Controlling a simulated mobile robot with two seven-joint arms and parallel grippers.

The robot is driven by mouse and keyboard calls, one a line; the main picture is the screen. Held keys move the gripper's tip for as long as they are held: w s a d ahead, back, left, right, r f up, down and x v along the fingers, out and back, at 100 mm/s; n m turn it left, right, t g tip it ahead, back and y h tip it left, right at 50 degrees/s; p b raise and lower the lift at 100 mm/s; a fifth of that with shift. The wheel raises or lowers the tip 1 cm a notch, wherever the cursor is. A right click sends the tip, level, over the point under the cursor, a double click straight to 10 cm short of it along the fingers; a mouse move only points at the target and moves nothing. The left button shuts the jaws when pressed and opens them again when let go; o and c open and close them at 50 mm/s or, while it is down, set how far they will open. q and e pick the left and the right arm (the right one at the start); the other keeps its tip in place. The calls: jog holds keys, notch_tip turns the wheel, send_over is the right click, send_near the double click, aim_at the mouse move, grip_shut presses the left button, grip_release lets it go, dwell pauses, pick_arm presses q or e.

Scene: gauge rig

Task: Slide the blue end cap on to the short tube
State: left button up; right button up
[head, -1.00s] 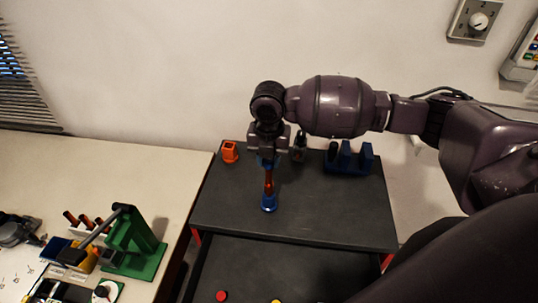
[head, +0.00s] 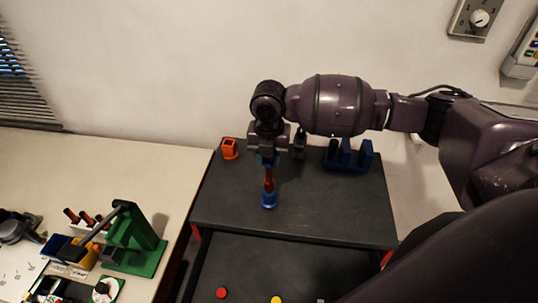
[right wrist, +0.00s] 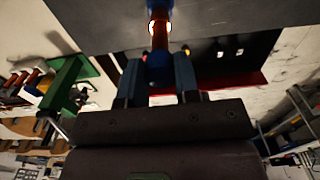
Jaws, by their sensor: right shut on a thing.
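My right gripper (head: 267,158) points down over the dark top of the cabinet. It is shut on the blue end cap (right wrist: 158,68), which shows between the two fingers in the right wrist view. A red-brown short tube (head: 268,179) stands upright directly below the cap. It also shows in the right wrist view (right wrist: 160,34), in line with the cap. The tube's lower end meets a blue base piece (head: 268,200) on the cabinet top. The cap and tube look to meet; I cannot tell how far one is over the other. My left gripper is not in view.
An orange holder (head: 230,149) stands at the back left of the cabinet top (head: 325,208). A blue slotted rack (head: 348,163) stands at the back right. A green press (head: 136,245) is on the left table. The cabinet top's front is clear.

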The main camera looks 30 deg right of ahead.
jog(key=shift+f, duration=0.6)
dwell(0.4)
jog(key=o, duration=0.9)
jog(key=shift+o, duration=0.2)
jog(key=shift+r, duration=0.1)
notch_tip(320, 180, up, 11)
jog(key=shift+f+b, duration=0.15)
jog(key=shift+b, duration=0.25)
